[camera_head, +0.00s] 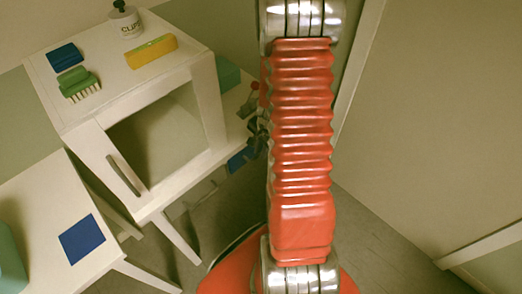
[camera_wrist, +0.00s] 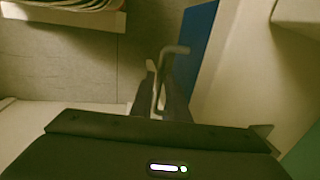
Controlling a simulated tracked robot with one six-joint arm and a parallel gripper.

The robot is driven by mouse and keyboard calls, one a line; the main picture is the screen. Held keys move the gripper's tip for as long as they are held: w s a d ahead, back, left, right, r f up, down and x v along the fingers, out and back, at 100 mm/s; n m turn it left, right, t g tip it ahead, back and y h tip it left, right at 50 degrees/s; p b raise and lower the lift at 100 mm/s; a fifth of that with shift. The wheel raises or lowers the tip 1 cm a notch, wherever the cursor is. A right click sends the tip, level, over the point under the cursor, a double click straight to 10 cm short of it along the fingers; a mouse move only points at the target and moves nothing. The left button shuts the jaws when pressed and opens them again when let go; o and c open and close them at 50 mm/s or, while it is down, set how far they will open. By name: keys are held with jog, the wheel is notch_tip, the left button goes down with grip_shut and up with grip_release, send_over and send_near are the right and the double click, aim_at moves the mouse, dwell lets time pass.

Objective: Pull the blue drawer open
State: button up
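The blue drawer's front (camera_wrist: 198,42) shows as a narrow slanted blue panel in the wrist view. Its grey bent handle (camera_wrist: 176,50) stands out to the left of the panel. My gripper (camera_wrist: 160,72) has its dark fingers close on both sides of the handle bar and appears shut on it. In the head view a blue patch of the drawer (camera_head: 238,160) shows low beside the white cabinet, with my gripper (camera_head: 257,133) just right of it, partly behind my red arm. How far the drawer is out is hard to tell.
A white cabinet (camera_head: 138,88) has an open compartment and a door with a handle. On top are a bottle (camera_head: 126,20), a yellow box (camera_head: 151,51), a green brush (camera_head: 78,82) and a blue block (camera_head: 65,55). A white table with a blue square (camera_head: 82,239) is lower left.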

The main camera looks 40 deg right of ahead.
grip_shut()
